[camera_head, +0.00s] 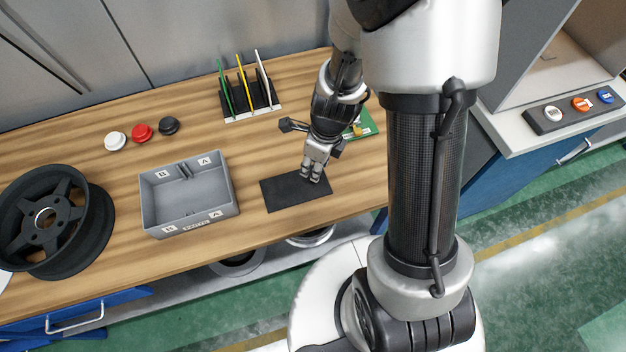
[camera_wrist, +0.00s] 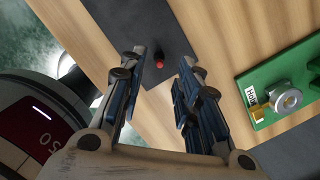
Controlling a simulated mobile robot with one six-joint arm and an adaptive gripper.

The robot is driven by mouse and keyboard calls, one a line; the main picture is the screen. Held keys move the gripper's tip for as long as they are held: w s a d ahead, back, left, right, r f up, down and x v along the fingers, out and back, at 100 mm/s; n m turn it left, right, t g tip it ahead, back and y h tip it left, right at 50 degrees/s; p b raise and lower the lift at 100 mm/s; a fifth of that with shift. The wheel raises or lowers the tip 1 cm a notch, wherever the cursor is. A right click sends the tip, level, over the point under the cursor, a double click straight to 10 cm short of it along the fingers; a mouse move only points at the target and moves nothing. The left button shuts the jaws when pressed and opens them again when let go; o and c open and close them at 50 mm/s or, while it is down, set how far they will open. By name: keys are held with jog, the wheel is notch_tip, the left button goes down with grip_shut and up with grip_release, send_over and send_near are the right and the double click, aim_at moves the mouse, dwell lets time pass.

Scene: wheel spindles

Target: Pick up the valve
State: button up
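A small dark piece with a red end, which looks like the valve (camera_wrist: 159,61), is on the black mat (camera_wrist: 112,18) in the wrist view. My gripper (camera_wrist: 163,66) is open, and the piece shows between its two separated fingertips. I cannot tell how far the fingertips are above the mat, and no contact is visible. In the head view my gripper (camera_head: 313,176) points down over the right part of the black mat (camera_head: 285,195), and the valve cannot be made out there.
A grey divided box (camera_head: 190,195) stands left of the mat, with a black wheel rim (camera_head: 48,220) farther left. A rack (camera_head: 248,98) with coloured upright sticks is behind. A green board with a metal fitting (camera_wrist: 287,98) lies right of the mat. Bare wood separates them.

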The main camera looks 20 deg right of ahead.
jog(key=f+b, duration=0.2)
jog(key=f, duration=0.1)
jog(key=f+b, duration=0.2)
jog(key=shift+w+a+f, duration=0.1)
jog(key=shift+w+a, duration=0.05)
jog(key=shift+w, duration=0.1)
jog(key=shift+c, duration=0.3)
grip_shut()
